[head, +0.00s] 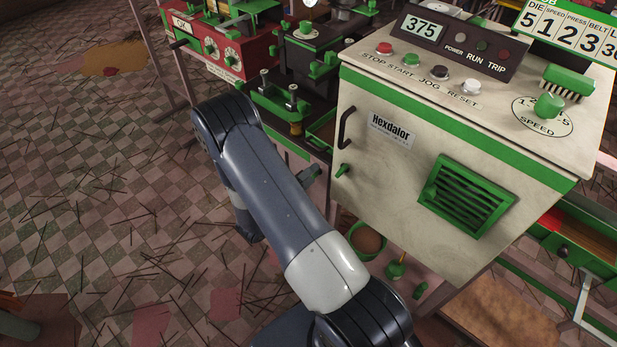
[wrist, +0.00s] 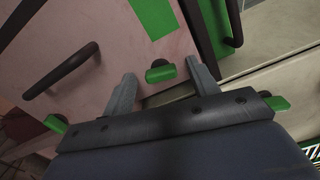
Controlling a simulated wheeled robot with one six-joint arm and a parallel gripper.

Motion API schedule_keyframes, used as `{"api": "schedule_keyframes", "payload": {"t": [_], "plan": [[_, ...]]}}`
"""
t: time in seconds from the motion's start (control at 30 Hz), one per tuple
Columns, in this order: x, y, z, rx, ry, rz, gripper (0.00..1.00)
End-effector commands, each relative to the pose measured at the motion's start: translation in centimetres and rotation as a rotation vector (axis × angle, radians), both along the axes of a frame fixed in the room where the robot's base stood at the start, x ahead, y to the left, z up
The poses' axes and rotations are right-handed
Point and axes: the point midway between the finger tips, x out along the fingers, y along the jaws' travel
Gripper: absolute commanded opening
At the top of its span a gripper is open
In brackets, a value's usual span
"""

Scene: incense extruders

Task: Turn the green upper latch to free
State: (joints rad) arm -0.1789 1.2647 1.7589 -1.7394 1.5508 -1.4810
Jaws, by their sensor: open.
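In the wrist view, a small green latch (wrist: 160,71) stands out from a pinkish panel. My gripper (wrist: 161,68) is open, with one grey finger on each side of this latch. I see gaps between the latch and both fingers; I cannot tell how far the fingertips are from the panel. Two more green latches show, one at the left (wrist: 56,124) and one at the right (wrist: 279,103), partly behind my gripper's body. I cannot tell which latch is the upper one. In the head view, my arm hides most of the gripper.
Black handles (wrist: 62,72) (wrist: 236,22) stand out near the latch. In the head view, the Hexdalor cabinet (head: 391,180) stands right of my arm, with a black handle and small green knob. Black-and-green machinery (head: 300,65) stands behind. The littered tiled floor (head: 100,200) is open at left.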

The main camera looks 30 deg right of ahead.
Motion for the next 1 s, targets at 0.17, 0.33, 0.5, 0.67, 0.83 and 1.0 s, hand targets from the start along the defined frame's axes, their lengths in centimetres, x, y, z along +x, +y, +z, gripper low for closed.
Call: {"api": "schedule_keyframes", "payload": {"t": [0.17, 0.33, 0.5, 0.67, 0.83, 1.0], "plan": [[0.0, 0.1, 0.0, 0.0, 0.0, 0.0, 0.56], [-0.4, 1.4, 0.0, 0.0, 0.0, 0.003, 0.56], [-1.3, 4.1, 0.0, 0.0, 0.0, 0.007, 0.56], [-2.3, 6.8, 0.0, 0.0, 0.0, 0.005, 0.56], [-3.1, 8.9, 0.0, 0.0, -0.001, 0.004, 0.56], [-3.6, 10.0, 0.0, 0.0, 0.0, 0.002, 0.56]]}}
